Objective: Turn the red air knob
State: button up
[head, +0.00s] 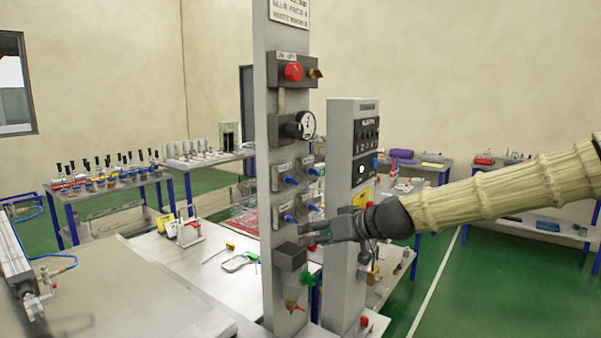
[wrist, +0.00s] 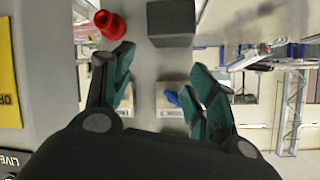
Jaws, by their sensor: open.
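A round red knob (head: 293,72) sits on a dark box high on the grey upright panel (head: 268,120) in the head view. A red knob-like part (wrist: 109,25) shows in the wrist view, beyond the tip of the left finger; I cannot tell whether it is the same knob. My gripper (head: 306,240) is in front of the lower part of the panel, well below the upper red knob. In the wrist view my gripper (wrist: 162,72) is open, with its green-padded fingers apart and nothing held between them.
A dark block (head: 290,256) with a green-topped bowl below it sits low on the panel, near my gripper. Several blue-levered valves (head: 290,180) are above. A second grey post (head: 350,115) stands close on the right. A bench (head: 190,262) lies left.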

notch_tip(320, 180, up, 24)
jog(key=s+d+n+t+y+p, duration=0.1)
jog(key=d+n+t+y, duration=0.1)
jog(key=n+y, duration=0.1)
jog(key=n+y+p, duration=0.1)
jog(key=n+y, duration=0.1)
send_near(298, 74)
jog(key=shift+p+x, duration=1.9)
jog(key=shift+x, duration=2.9)
jog(key=shift+s, duration=0.1)
jog(key=shift+c, duration=0.5)
